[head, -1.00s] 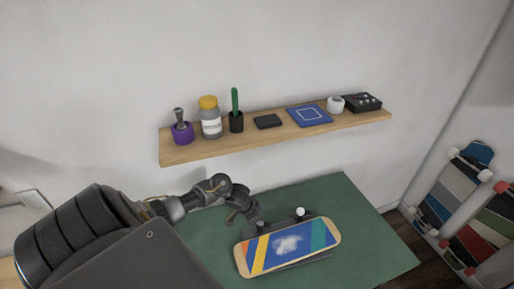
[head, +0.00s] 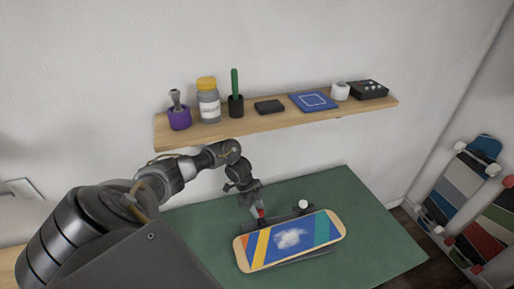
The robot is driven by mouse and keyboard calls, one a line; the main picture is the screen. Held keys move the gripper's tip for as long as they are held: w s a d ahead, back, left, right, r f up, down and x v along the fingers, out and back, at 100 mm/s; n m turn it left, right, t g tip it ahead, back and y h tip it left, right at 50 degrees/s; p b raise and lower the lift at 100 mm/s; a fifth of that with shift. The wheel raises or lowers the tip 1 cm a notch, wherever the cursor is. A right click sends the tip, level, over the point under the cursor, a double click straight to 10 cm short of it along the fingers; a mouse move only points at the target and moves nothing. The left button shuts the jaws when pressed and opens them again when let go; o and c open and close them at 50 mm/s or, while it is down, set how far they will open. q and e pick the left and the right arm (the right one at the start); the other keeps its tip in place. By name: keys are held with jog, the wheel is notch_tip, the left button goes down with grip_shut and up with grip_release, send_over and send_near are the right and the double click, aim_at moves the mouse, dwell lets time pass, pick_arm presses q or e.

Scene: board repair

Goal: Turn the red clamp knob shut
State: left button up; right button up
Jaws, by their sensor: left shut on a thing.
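The skateboard (head: 290,238) lies on the green mat with its multicoloured deck face up. A white wheel (head: 303,204) shows at its far edge. My left gripper (head: 259,209) points down at the far left side of the board. It is shut on the red clamp knob (head: 261,213), of which only a small red patch shows at the fingertips. The rest of the clamp is mostly hidden behind the gripper and the board. My right gripper is not in view.
The green mat (head: 375,235) is clear to the right of the board. Above it, a wooden wall shelf (head: 290,121) holds a purple pot (head: 179,119), a yellow-lidded jar (head: 208,105) and several small items. More skateboards (head: 465,185) stand at the right wall.

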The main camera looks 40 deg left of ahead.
pick_arm(q)
jog(key=shift+w+d+f+m+g+b, duration=0.15)
jog(key=shift+m+g+b, duration=0.35)
jog(key=shift+m+b, duration=0.7)
jog(key=shift+m, duration=0.3)
jog(key=o, duration=1)
jog(key=shift+c, duration=0.2)
